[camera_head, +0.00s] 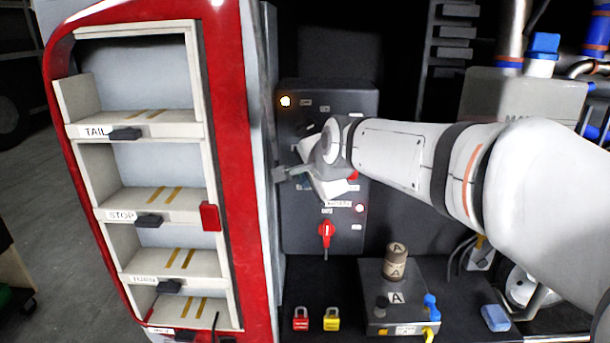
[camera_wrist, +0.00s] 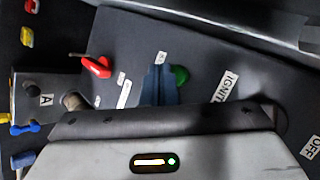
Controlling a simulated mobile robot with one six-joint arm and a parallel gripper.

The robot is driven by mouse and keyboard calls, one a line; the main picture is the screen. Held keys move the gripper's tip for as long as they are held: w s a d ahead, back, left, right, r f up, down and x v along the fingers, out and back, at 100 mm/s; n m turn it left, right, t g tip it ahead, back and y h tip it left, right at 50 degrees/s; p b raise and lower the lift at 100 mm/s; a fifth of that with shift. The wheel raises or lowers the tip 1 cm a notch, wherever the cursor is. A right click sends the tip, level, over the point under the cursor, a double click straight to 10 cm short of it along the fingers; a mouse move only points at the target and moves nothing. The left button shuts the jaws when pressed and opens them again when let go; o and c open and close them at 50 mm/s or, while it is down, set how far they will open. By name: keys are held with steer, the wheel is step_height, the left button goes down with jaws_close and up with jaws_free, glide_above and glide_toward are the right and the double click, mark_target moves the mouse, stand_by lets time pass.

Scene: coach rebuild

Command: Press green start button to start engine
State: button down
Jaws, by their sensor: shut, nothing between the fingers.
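The green button (camera_wrist: 181,75) shows in the wrist view on a dark control panel, right beside my fingertips. The arm and gripper hide it in the head view. My gripper (camera_wrist: 158,78) is shut and empty, its dark fingers pointing at the panel just left of the button. I cannot tell whether they touch the button or the panel. In the head view my gripper (camera_head: 284,174) is in front of the left part of the panel (camera_head: 300,235). A label reading "IGNIT…" (camera_wrist: 228,87) is to the right of the button in the wrist view.
A red switch handle (camera_head: 326,232) is low on the panel; it also shows in the wrist view (camera_wrist: 97,67). A red-framed shelf unit (camera_head: 225,150) stands left. Red (camera_head: 301,320) and yellow (camera_head: 332,320) padlocks lie below.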

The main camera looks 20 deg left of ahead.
steer(key=shift+w, duration=0.1)
steer(key=shift+w+a, duration=0.1)
steer(key=shift+w, duration=0.3)
steer(key=shift+w+a, duration=0.1)
steer(key=shift+w, duration=0.35)
stand_by(0.7)
steer(key=shift+s, duration=0.15)
steer(key=shift+s+d, duration=0.2)
steer(key=shift+s, duration=0.55)
steer(key=shift+s+d+b, duration=0.2)
steer(key=shift+s, duration=0.6)
steer(key=shift+s+d+b, duration=0.2)
steer(key=shift+s+b, duration=0.05)
steer(key=shift+s, duration=0.6)
steer(key=shift+s+d+b, duration=0.2)
steer(key=shift+s, duration=0.6)
